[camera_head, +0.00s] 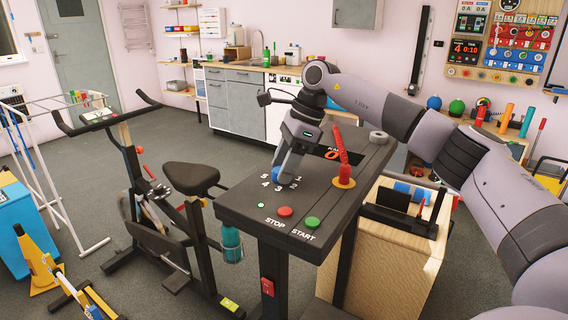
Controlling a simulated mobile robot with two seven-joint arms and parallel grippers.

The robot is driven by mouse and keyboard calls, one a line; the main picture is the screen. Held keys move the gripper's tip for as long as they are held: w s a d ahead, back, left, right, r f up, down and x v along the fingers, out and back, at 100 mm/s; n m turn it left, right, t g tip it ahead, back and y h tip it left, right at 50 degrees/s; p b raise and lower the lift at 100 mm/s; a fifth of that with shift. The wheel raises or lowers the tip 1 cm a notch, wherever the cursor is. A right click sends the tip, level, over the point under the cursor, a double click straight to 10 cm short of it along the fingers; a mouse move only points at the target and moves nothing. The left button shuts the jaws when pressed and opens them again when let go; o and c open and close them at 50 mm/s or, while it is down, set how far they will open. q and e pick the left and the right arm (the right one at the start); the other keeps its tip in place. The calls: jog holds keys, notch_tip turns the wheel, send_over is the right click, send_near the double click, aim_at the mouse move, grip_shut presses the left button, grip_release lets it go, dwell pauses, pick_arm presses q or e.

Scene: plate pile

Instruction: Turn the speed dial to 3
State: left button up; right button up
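The blue speed dial (277,174) sits on the dark console top (240,196), with the numbers 1 to 5 printed around it. The number 3 is on its near side. My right gripper (284,172) points down at the dial, with its fingers at the dial and partly covering it. The view is too small to tell whether they press on it. The dial's pointer mark cannot be made out. My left gripper is not in view.
A red stop button (285,211) and a green start button (312,222) are at the console's near edge. An exercise bike (150,200) stands at left.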

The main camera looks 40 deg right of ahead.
jog(key=c, duration=0.7)
jog(key=m+t, duration=0.1)
jog(key=m, duration=0.3)
jog(key=shift+s+a+h, duration=0.1)
jog(key=shift+h, duration=0.2)
jog(key=m+t+h, duration=0.1)
jog(key=m, duration=0.2)
jog(key=shift+a+m, duration=0.1)
jog(key=shift+m, duration=0.2)
jog(key=m+h, duration=0.1)
jog(key=m, duration=0.2)
jog(key=m+h+b, duration=0.1)
jog(key=m, duration=0.2)
jog(key=shift+a+t+h, duration=0.2)
jog(key=shift+t+h, duration=0.1)
jog(key=shift+t, duration=0.1)
jog(key=m+h, duration=0.1)
jog(key=m, duration=0.2)
jog(key=m+h, duration=0.1)
jog(key=m, duration=0.2)
jog(key=shift+a+g+b, duration=0.1)
jog(key=shift+g+b, duration=0.2)
jog(key=shift+b, duration=0.1)
